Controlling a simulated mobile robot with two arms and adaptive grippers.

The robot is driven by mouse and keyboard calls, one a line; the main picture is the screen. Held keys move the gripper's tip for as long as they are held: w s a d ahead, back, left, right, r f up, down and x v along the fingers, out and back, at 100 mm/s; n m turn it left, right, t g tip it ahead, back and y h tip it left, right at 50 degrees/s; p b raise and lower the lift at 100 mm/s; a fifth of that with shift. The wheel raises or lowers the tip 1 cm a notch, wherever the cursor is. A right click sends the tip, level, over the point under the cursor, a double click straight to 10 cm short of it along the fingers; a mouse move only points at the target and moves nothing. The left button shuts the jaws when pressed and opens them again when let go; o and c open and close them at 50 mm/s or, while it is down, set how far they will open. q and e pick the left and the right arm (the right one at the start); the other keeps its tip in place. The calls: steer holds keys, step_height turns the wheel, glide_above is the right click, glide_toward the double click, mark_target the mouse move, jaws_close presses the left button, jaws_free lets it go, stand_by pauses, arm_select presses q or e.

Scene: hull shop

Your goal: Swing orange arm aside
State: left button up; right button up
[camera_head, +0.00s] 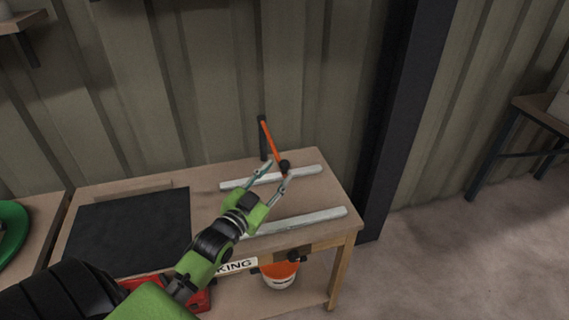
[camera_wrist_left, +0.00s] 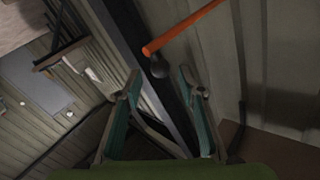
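The orange arm (camera_head: 271,141) is a thin bar on top of a dark upright post (camera_head: 263,140) at the back of the wooden bench. It slopes down toward the viewer and ends in a dark round knob (camera_head: 284,166). My left gripper (camera_head: 279,174) is open, its two fingers spread at the knob end. In the left wrist view the orange arm (camera_wrist_left: 185,27) comes in from the upper right, and the knob (camera_wrist_left: 160,68) hangs below its end, between and beyond the open fingertips (camera_wrist_left: 160,85). I cannot tell whether they touch. My right gripper is not in view.
Two pale rails (camera_head: 300,221) lie on the bench (camera_head: 210,174). A black mat (camera_head: 130,230) covers its left part. An orange-and-white bucket (camera_head: 280,274) and a red item (camera_head: 196,297) are below. A dark column (camera_head: 400,120) stands right of the bench; floor beyond it is clear.

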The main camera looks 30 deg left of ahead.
mark_target(282, 168)
arm_select(q)
steer(key=shift+w+a, duration=0.2)
steer(key=shift+w, duration=2.4)
steer(key=shift+c, duration=0.4)
jaws_close()
